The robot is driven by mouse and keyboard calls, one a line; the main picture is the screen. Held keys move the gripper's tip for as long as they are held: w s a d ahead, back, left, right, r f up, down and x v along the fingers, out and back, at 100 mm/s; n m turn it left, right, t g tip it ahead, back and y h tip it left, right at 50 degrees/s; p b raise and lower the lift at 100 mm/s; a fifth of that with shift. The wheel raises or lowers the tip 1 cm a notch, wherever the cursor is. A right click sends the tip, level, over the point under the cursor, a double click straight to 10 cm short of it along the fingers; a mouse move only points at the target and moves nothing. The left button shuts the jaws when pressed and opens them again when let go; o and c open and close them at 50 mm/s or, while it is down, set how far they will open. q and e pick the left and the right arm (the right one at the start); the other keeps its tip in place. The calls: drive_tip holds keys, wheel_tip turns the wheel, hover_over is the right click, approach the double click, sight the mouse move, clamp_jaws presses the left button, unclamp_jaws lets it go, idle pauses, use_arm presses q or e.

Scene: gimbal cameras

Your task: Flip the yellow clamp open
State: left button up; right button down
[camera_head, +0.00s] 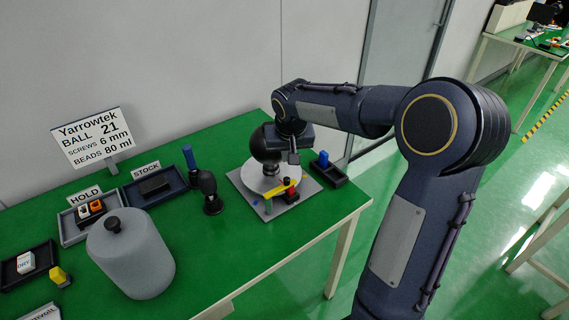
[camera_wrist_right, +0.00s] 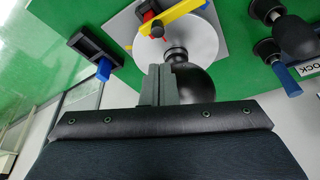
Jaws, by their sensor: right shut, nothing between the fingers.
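The yellow clamp (camera_head: 280,189) is a bar on the grey base plate (camera_head: 299,210), lying over the near side of a pale round disc (camera_head: 252,181). Red parts sit at its right end. It also shows at the top of the right wrist view (camera_wrist_right: 172,17), with a red piece beside it. A black ball (camera_head: 264,144) on a short stem stands on the disc. My right gripper (camera_head: 293,157) is shut and empty, just right of the ball and above the disc; its fingers also show in the right wrist view (camera_wrist_right: 159,84). My left gripper is out of view.
A black tray with a blue-handled item (camera_head: 323,158) stands right of the plate. A black knobbed tool (camera_head: 210,192), a stock tray (camera_head: 157,187), a hold tray (camera_head: 84,216) and a big grey canister (camera_head: 131,252) stand to the left. The green table's front right is clear.

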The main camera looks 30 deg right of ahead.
sight(280, 186)
drive_tip(key=p+x, duration=0.1)
drive_tip(key=x, duration=0.8)
drive_tip(key=shift+f, duration=0.2)
drive_tip(key=shift+s, duration=0.1)
